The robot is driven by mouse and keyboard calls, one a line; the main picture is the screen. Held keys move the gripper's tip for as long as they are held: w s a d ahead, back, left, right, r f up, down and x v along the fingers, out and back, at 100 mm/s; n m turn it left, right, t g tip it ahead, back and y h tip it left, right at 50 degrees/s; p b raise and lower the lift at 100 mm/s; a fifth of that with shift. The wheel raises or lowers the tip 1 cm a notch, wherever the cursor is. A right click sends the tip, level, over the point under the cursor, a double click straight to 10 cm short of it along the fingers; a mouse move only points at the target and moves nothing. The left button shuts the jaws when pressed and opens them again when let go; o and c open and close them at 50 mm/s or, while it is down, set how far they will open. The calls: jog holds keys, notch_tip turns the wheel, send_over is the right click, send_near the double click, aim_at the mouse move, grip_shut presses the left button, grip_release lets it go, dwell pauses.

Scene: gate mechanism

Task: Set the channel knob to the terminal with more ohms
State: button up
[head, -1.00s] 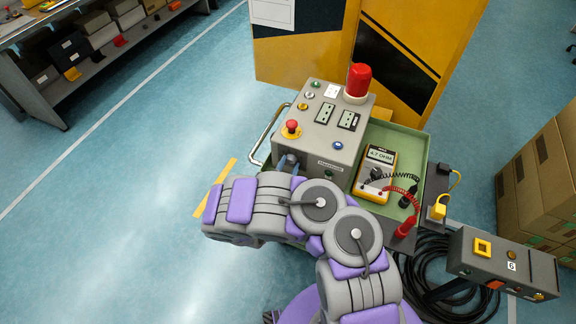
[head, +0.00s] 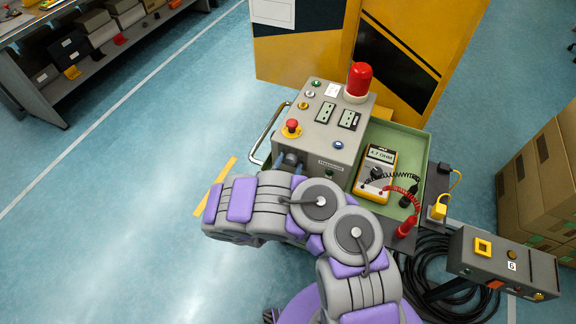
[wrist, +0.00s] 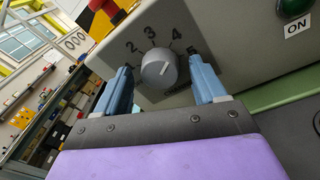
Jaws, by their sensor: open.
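The channel knob (wrist: 158,70) is a round grey knob on the front panel of the control box, with numbers 1 to 5 around it. A pale line on its face slants to the upper right, roughly toward the 4. My gripper (wrist: 161,72) is open, its two blue fingers on either side of the knob in the picture; contact cannot be told. In the head view my gripper (head: 290,160) is at the box's front, and the knob is hidden. A yellow multimeter (head: 376,173) lies in the green tray; its display seems to read 4.7 ohm.
The grey control box (head: 322,125) carries a red stop button (head: 291,128) and a red beacon (head: 358,80). A red probe (head: 405,227) stands near the tray's edge. A grey box marked 6 (head: 500,263) stands at right. Open floor lies at left.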

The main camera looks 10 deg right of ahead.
jog(key=p+v, duration=0.5)
jog(key=v, duration=1.2)
jog(key=shift+s+a, duration=0.15)
jog(key=shift+a, duration=0.05)
jog(key=shift+f, duration=0.15)
